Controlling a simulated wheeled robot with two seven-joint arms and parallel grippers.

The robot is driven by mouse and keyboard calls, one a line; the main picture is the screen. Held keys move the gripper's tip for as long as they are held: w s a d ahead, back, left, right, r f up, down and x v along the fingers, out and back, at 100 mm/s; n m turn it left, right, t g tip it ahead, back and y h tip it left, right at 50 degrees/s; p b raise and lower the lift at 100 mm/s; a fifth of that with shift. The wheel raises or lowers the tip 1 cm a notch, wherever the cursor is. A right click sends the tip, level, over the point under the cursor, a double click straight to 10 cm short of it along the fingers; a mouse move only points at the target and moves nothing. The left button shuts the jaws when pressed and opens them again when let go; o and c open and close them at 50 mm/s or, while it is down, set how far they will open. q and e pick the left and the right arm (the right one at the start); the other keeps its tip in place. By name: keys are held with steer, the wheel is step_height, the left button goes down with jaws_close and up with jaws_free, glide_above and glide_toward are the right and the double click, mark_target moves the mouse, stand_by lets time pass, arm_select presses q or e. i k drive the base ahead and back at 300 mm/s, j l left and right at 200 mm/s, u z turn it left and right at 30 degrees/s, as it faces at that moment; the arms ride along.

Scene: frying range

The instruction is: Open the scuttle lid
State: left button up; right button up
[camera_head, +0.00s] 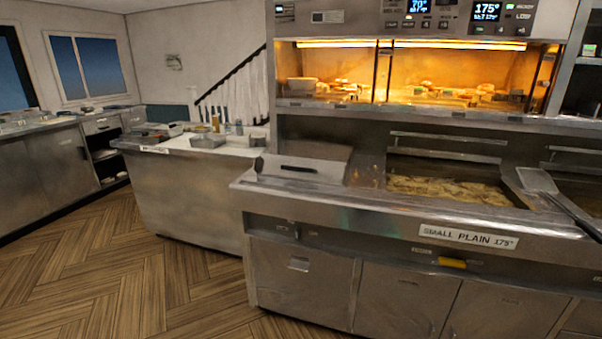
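The scuttle lid (298,171) is a sloped metal panel with a dark bar handle (299,169) along it. It sits at the left end of the frying range top and looks closed. What lies under it is hidden. Neither of my grippers shows in the head view.
Right of the lid is a fryer pan (447,189) with food in oil, and a metal scoop (540,182) lies at its right side. A lit warming cabinet (420,75) stands above. A counter (185,185) stands to the left. The wooden floor (110,265) in front is clear.

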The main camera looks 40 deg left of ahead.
mark_target(319, 163)
steer(key=i+j, duration=0.2)
steer(key=j, duration=0.25)
steer(key=i+j, duration=0.15)
steer(key=j, duration=0.25)
steer(key=i+j+u, duration=0.1)
steer(key=j, duration=0.35)
steer(key=i+j, duration=0.3)
steer(key=j+u, duration=0.05)
steer(key=j, duration=0.05)
